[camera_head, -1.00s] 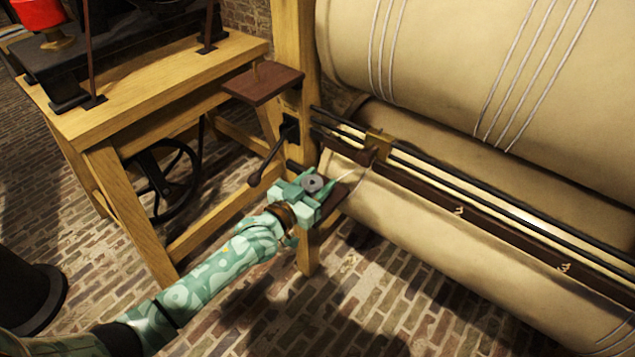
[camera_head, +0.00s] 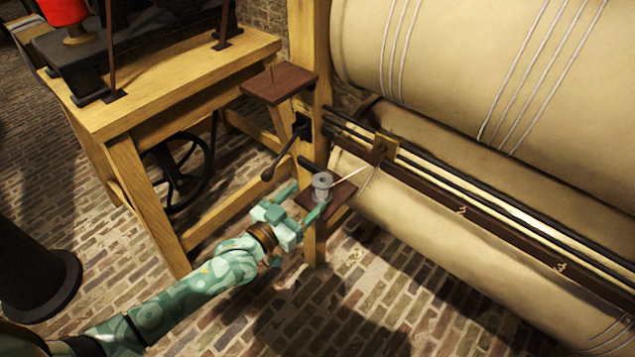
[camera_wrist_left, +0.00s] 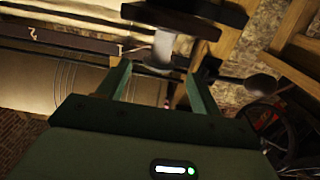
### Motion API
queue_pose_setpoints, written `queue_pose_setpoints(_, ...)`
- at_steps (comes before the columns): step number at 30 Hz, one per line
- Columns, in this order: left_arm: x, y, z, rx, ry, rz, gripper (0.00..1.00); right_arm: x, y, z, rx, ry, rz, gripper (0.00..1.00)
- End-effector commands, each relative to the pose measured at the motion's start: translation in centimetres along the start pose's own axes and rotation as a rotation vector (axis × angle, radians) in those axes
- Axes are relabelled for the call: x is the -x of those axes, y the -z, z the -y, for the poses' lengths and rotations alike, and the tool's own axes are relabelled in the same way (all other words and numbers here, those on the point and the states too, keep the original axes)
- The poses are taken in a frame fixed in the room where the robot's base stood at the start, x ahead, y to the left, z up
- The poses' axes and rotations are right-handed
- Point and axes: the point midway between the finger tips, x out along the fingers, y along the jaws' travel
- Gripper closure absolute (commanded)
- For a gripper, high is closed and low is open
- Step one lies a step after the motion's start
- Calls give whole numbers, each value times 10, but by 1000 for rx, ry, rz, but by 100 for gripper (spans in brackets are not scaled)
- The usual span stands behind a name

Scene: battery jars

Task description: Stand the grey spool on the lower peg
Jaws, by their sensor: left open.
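The grey spool (camera_head: 322,187) stands upright on the small dark lower shelf (camera_head: 343,192) beside the wooden post. The lower peg is not visible; the spool covers the spot where it sits. My left gripper (camera_head: 303,201) is open, its fingers apart, just in front of the spool on the near left side. In the left wrist view, which looks inverted, the spool (camera_wrist_left: 161,50) meets the dark shelf (camera_wrist_left: 172,20) and lies just beyond the open fingertips (camera_wrist_left: 158,76). My right gripper is not in view.
A higher dark shelf (camera_head: 280,84) with a thin upright peg (camera_head: 271,72) is bare. A crank handle (camera_head: 283,157) hangs close to the left finger. A brass carriage (camera_head: 385,147) rides on rails at right, with a thin pale line toward the spool. Large cream rollers (camera_head: 480,60) fill the right.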

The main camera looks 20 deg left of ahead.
Motion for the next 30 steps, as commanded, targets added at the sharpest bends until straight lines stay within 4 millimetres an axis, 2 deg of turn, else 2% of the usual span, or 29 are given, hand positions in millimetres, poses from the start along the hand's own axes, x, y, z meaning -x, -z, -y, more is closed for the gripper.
queue_pose_setpoints(3,20,2,0,0,0,0,35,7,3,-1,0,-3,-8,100)
queue_pose_setpoints(6,30,1,0,-1,0,0,35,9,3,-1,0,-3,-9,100)
queue_pose_setpoints(14,34,0,0,0,0,0,35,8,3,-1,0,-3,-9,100)
queue_pose_setpoints(17,38,-16,1,-3,9,37,35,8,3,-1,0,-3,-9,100)
queue_pose_setpoints(20,58,-69,4,-12,37,168,35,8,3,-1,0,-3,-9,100)
queue_pose_setpoints(23,108,-156,3,-23,73,401,35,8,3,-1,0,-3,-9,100)
queue_pose_setpoints(24,137,-195,-1,-26,84,513,35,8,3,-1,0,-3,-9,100)
queue_pose_setpoints(26,188,-248,-11,-24,96,685,35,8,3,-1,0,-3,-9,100)
queue_pose_setpoints(27,226,-279,-20,-22,99,797,35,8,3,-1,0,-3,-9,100)
queue_pose_setpoints(29,285,-318,-37,-16,96,963,35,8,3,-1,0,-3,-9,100)
queue_pose_setpoints(30,326,-338,-50,-10,91,1068,35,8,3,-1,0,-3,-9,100)
